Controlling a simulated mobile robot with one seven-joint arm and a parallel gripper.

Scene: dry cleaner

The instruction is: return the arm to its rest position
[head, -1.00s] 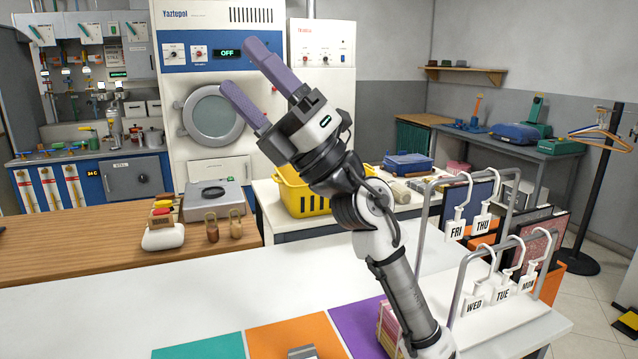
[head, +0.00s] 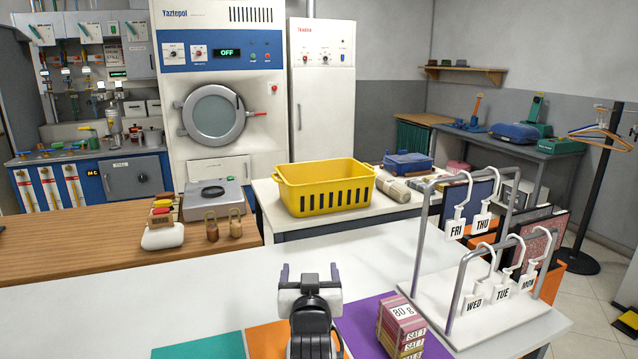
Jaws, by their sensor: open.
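My gripper (head: 309,272) is low in the front middle of the head view, above the white counter (head: 130,290). Its two purple fingers stand apart with nothing between them. The arm is folded back close to me, with the dark wrist below the gripper, over the orange mat (head: 264,338) and beside the purple mat (head: 362,318). The gripper touches nothing that I can see. The arm's lower links are out of the picture.
A stack of pink and yellow boxes (head: 401,325) stands right of my gripper. Behind it is a rack (head: 415,235) with hanging day tags. A yellow basket (head: 325,188) sits on the table behind. The counter's left part is clear.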

